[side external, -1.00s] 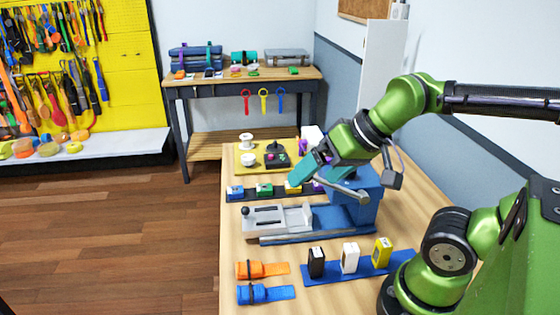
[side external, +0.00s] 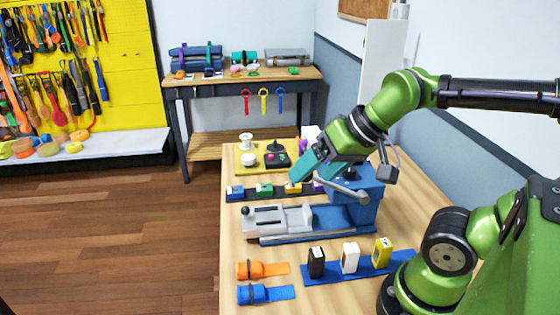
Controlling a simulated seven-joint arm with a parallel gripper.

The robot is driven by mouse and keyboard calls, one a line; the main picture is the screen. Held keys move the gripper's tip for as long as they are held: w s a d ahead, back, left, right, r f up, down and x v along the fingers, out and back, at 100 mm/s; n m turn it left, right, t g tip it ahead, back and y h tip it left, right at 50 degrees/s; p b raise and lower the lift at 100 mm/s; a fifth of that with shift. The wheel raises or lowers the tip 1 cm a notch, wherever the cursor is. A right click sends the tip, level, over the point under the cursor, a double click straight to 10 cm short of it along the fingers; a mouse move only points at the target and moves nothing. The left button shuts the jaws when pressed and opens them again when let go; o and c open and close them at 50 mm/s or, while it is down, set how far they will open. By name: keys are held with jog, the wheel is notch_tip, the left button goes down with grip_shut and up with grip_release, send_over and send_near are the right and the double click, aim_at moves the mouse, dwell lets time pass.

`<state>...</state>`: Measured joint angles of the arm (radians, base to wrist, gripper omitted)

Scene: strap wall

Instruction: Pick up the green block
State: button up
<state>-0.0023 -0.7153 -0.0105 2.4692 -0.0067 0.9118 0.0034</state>
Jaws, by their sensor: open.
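The green block (side external: 264,189) sits on a dark strip (side external: 245,197) on the work table. A blue block (side external: 236,191) stands to its left and a yellow block (side external: 292,187) to its right. A purple block (side external: 318,185) is partly hidden at the strip's right end. My gripper (side external: 298,176) has teal fingers and hangs above the yellow block, to the right of the green block and apart from it. It is open, and I see nothing held in it.
A grey and blue press-like device (side external: 280,220) lies in front of the strip. A blue rail (side external: 375,266) holds black, white and yellow blocks. Orange (side external: 262,269) and blue straps (side external: 265,294) lie near the front left. A yellow board (side external: 240,165) with spools stands behind.

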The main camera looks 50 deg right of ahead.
jog(key=w+d+r+m+g, duration=0.1)
jog(key=w+d+g, duration=0.15)
jog(key=w, duration=0.45)
jog(key=m+g+h, duration=0.3)
jog(key=m+g, duration=0.1)
send_over(264, 187)
jog(key=a, duration=0.1)
jog(key=shift+t, duration=0.25)
jog(key=f, duration=1.3)
jog(key=s+f, duration=0.1)
jog(key=f, duration=0.5)
jog(key=shift+f, duration=0.35)
jog(key=shift+w+d+f, duration=0.15)
jog(key=shift+f, duration=0.75)
jog(key=shift+w+d+f, duration=0.1)
jog(key=shift+d+f, duration=0.1)
jog(key=shift+f, duration=0.65)
jog(key=shift+w+d+f, duration=0.15)
jog(key=shift+f, duration=0.75)
